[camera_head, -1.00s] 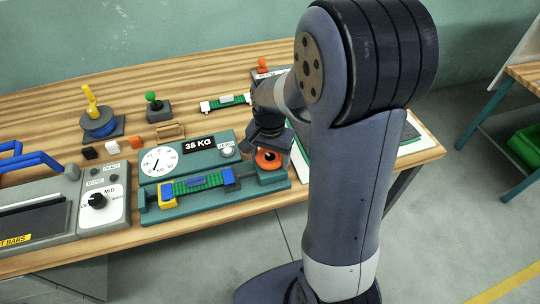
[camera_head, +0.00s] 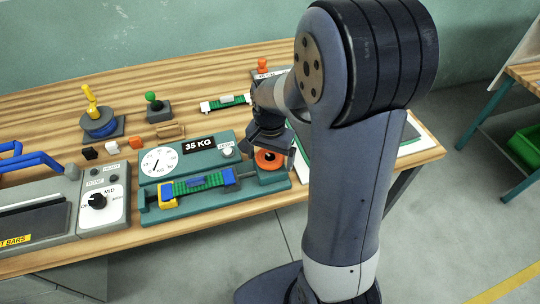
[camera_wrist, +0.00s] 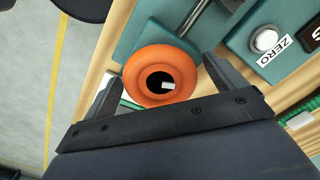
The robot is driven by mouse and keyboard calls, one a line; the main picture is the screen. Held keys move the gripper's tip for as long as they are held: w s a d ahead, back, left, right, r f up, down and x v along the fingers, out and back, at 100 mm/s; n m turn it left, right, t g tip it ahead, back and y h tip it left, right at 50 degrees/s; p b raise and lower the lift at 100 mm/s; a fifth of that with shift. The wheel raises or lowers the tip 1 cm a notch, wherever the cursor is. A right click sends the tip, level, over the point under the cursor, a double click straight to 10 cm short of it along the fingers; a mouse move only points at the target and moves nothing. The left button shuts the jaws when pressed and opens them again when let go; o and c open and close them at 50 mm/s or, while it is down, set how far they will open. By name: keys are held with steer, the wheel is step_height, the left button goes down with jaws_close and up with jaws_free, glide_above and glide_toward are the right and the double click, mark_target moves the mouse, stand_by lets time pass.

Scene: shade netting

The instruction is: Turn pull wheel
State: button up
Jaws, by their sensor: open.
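The orange pull wheel (camera_head: 268,161) sits at the right end of the teal tester with the 35 KG plate. In the wrist view the wheel (camera_wrist: 135,76) shows as an orange ring with a dark centre and a small pale mark. My gripper (camera_wrist: 161,68) is open, with one finger on each side of the wheel; I cannot tell whether either finger touches it. In the head view my gripper (camera_head: 270,143) is just above and around the wheel, partly hiding it. A green strap with blue parts (camera_head: 198,183) lies along the tester between its yellow end and the wheel end.
The white dial (camera_head: 159,161) and ZERO button (camera_wrist: 265,39) are on the tester beside my gripper. A grey machine with a black knob (camera_head: 97,201) stands left. A blue spool (camera_head: 99,124) and green-knobbed lever (camera_head: 152,97) stand behind. The table's front edge is close.

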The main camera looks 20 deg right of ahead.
mark_target(270, 156)
step_height(270, 156, up, 11)
stand_by(0.4)
steer(key=shift+f, duration=0.1)
stand_by(1.4)
